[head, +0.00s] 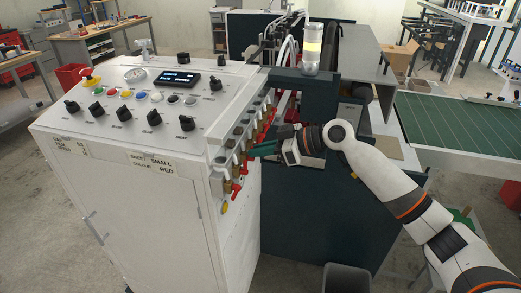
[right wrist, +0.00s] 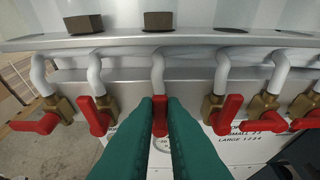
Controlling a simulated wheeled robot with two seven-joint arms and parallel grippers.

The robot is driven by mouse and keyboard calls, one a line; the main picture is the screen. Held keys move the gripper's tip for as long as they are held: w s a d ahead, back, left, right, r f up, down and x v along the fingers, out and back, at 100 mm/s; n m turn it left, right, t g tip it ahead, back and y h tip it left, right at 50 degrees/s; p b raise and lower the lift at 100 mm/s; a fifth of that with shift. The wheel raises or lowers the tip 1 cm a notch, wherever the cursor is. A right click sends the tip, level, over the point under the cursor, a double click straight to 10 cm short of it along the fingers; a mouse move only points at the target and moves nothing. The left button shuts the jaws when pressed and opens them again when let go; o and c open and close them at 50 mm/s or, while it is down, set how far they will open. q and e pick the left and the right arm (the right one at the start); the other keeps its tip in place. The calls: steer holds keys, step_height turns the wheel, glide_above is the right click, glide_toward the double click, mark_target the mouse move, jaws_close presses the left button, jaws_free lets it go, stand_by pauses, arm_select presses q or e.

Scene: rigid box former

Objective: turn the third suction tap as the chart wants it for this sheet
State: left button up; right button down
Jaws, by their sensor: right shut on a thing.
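A row of brass suction taps with red handles (head: 236,188) runs along the right side of the white cabinet. In the right wrist view, my right gripper (right wrist: 160,108) has its green fingers shut on the red handle of the third tap from the left (right wrist: 160,118); this handle points toward me between the fingers. The neighbouring second tap (right wrist: 97,116) and fourth tap (right wrist: 226,114) are clear of the fingers. A chart (right wrist: 245,143) is partly hidden behind the taps and fingers; "SMALL" and "LARGE 1234" can be read. A sheet label (head: 152,162) reads "SHEET SMALL, COLOUR RED". My left gripper is out of view.
The cabinet's sloping top (head: 140,105) carries black knobs, coloured buttons and a small display (head: 175,79). A green conveyor (head: 450,125) lies to the right. White pipes (right wrist: 95,70) lead down to the taps.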

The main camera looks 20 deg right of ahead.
steer(key=c, duration=1.5)
jaws_free()
steer(key=b+v, duration=0.4)
steer(key=v, duration=0.8)
steer(key=shift+f, duration=0.1)
